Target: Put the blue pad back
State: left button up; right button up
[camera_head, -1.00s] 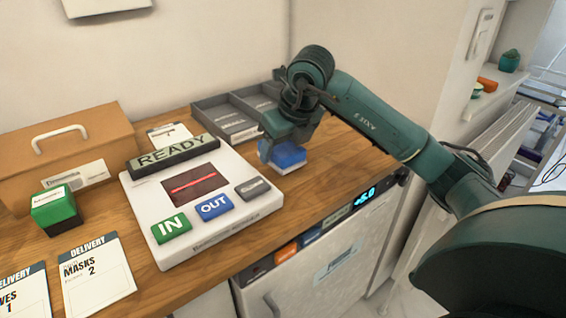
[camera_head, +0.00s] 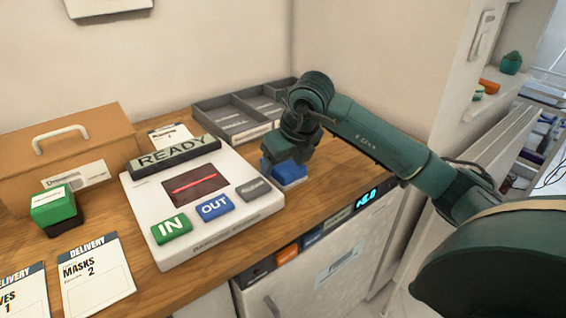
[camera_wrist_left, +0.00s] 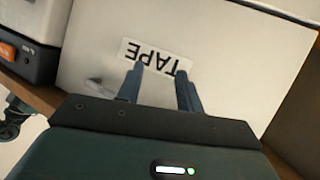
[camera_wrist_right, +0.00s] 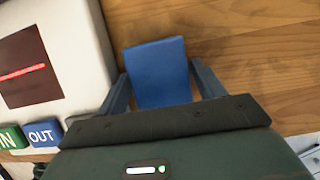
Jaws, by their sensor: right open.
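The blue pad (camera_head: 291,174) is at the right of the white console (camera_head: 235,222), over the wooden counter. It seems to rest on the counter, but its underside is hard to see. My right gripper (camera_head: 283,160) is just above and around it. In the right wrist view the pad (camera_wrist_right: 158,72) lies between the two spread fingers, with a gap beside the right finger. My left gripper (camera_wrist_left: 160,82) shows only in its own wrist view, fingers apart and empty, in front of a pale panel labelled TAPE (camera_wrist_left: 100,45).
A grey divided tray (camera_head: 205,110) stands behind the pad. A green-topped block (camera_head: 54,206) and a brown box (camera_head: 95,140) are at the left. Delivery cards (camera_head: 97,272) lie at the front left. The counter (camera_head: 325,177) is bare right of the pad, near its edge.

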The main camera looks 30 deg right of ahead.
jog(key=shift+s+r, duration=0.1)
jog(key=shift+r, duration=0.45)
jog(key=p+v, duration=0.1)
jog(key=v, duration=1)
jog(key=shift+r, duration=0.1)
